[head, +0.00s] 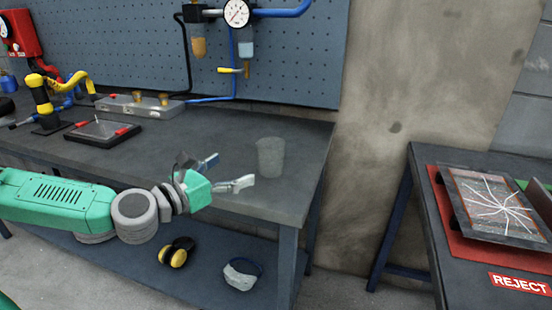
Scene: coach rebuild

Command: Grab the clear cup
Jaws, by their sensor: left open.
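The clear cup (270,157) stands upright on the dark workbench (230,133), near its right end. It is see-through and faint against the grey top. My left gripper (228,172) reaches in from the left on a green arm. Its fingers are spread apart and empty, just left of the cup and a little nearer to me. I see no clear contact between the fingers and the cup. My right gripper is not in view.
A metal case (140,107) and a dark tablet-like box (103,131) lie further left on the bench. Yellow-black earmuffs (176,252) lie on the lower shelf. A cracked panel (495,205) lies on a red mat on the right table. The bench around the cup is clear.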

